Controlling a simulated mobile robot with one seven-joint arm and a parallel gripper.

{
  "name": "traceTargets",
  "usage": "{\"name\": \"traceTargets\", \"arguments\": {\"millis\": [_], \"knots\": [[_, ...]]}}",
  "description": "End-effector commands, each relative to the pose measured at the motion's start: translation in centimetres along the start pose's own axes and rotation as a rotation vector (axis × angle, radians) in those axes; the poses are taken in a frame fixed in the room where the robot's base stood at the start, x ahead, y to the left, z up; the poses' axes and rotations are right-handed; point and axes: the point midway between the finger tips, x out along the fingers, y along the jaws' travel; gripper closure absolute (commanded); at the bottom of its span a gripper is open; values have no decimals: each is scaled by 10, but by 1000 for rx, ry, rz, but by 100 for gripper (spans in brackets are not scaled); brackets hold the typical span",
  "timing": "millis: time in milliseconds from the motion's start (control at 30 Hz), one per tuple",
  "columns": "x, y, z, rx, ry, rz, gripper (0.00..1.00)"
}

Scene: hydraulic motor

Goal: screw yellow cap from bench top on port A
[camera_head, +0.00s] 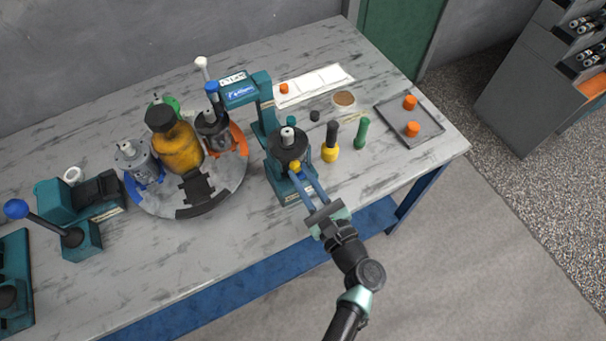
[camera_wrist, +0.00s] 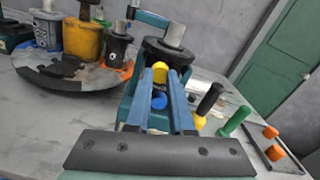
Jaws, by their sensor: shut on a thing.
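The yellow cap (camera_head: 295,166) sits between the tips of my blue gripper fingers (camera_head: 300,175), against the front side of the motor on the stand. It also shows in the wrist view (camera_wrist: 159,70), with my fingers (camera_wrist: 161,82) shut on it. The motor (camera_head: 288,146) has a dark round body with a grey shaft pointing up, and it is held in a teal press stand (camera_head: 261,103). A blue round piece (camera_wrist: 159,100) shows below the cap between my fingers. I cannot tell whether the cap's thread is engaged; the port is hidden behind it.
A round turntable (camera_head: 230,185) with motors and an amber bottle (camera_head: 178,148) stands to the left. A yellow-and-black tool (camera_head: 330,150) and a green cylinder (camera_head: 361,133) stand close to the right. A tray (camera_head: 425,125) with orange caps lies farther right. The bench front is clear.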

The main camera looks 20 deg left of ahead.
Motion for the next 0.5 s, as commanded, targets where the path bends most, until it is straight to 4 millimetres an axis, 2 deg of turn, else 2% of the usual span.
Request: {"name": "traceTargets", "arguments": {"millis": [500], "knots": [[2, 0, 3, 376, -1, 2, 100]]}}
